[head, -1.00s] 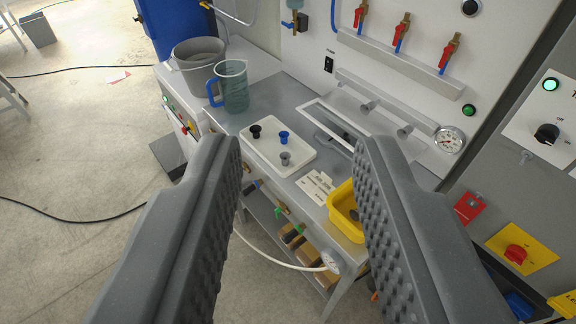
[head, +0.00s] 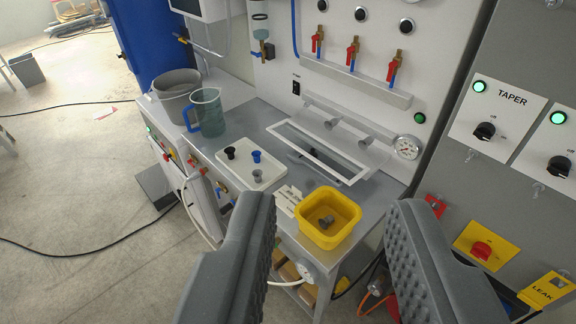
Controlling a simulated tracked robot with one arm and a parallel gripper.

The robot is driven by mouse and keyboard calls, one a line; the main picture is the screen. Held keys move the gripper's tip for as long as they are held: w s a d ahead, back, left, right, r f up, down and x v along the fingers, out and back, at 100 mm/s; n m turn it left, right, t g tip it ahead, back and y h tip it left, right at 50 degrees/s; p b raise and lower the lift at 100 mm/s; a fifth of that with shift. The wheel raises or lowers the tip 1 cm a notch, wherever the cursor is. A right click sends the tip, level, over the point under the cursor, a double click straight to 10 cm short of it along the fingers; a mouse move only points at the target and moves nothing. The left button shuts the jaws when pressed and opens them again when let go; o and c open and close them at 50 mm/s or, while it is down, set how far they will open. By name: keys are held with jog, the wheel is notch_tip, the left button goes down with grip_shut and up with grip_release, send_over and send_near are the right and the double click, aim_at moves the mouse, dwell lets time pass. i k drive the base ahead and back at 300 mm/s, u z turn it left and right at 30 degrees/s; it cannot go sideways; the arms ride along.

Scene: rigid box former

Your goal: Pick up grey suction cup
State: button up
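The grey suction cup (head: 260,174) stands on a white tray (head: 231,180) on the grey bench, in front of a black cup (head: 230,152) and a blue cup (head: 256,156). Another grey cup-like piece (head: 326,221) lies in a yellow bin (head: 337,238) to the right. My gripper (head: 332,222) is open and empty. Its two dark ribbed fingers are wide apart in the foreground, with the yellow bin showing between them. The white tray is beyond and left of the fingers, apart from them.
A grey bucket (head: 178,92) and a clear jug with a blue handle (head: 207,112) stand at the bench's back left. A panel with red-handled valves (head: 353,52) rises behind. A yellow LEAK label (head: 547,288) and a red knob (head: 481,250) are at right. Open floor lies left.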

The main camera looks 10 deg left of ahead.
aim_at(257, 174)
jog(key=z, duration=0.05)
jog(key=i, duration=0.95)
jog(key=u, duration=0.45)
